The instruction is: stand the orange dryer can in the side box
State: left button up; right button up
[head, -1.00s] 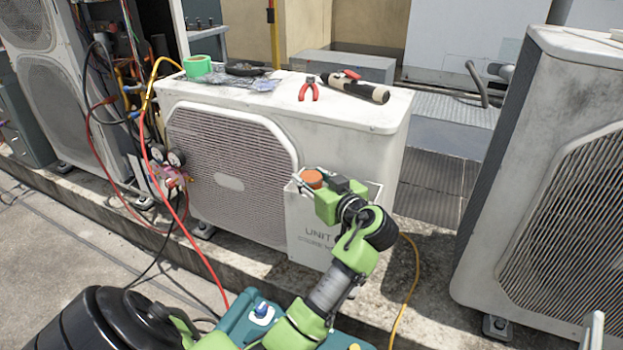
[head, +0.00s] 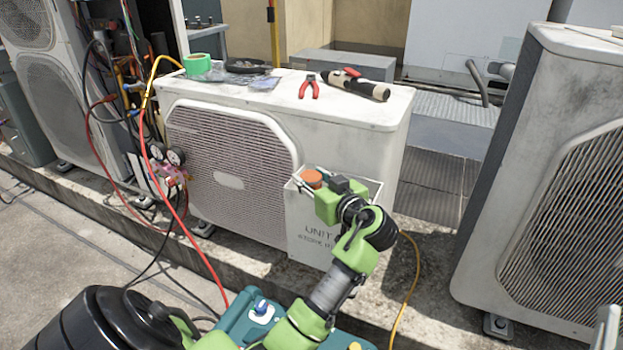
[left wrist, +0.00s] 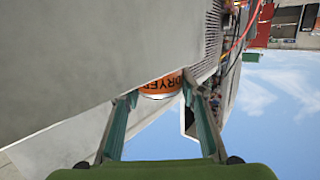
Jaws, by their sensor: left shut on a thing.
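The orange dryer can (head: 312,178) shows its round top at the opening of the white side box (head: 309,228) on the front of the middle condenser. My left gripper (head: 311,184) is shut on the can at the box's mouth. In the left wrist view the can (left wrist: 161,86) sits between the two fingertips, with part of its "DRYER" lettering showing. The can's lower part is hidden, so I cannot tell whether it touches the box floor. My right gripper is not in view.
The condenser top (head: 385,118) carries green tape (head: 199,66), red pliers (head: 309,86) and a dark-and-tan tool (head: 357,87). Red and yellow hoses hang at the left by the gauges (head: 176,157). Another condenser (head: 545,180) stands at the right. A teal case (head: 262,318) lies below my arm.

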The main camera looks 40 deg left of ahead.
pick_arm(q)
jog(key=o, duration=1.1)
jog(key=shift+r, duration=0.1)
jog(key=shift+r+p, duration=0.6)
jog(key=shift+s+d+r, duration=0.1)
jog(key=shift+s+d, duration=0.1)
jog(key=shift+d, duration=0.5)
jog(key=p+v, duration=0.2)
jog(key=v, duration=0.8)
jog(key=shift+s+d, duration=0.15)
jog(key=shift+d, duration=0.05)
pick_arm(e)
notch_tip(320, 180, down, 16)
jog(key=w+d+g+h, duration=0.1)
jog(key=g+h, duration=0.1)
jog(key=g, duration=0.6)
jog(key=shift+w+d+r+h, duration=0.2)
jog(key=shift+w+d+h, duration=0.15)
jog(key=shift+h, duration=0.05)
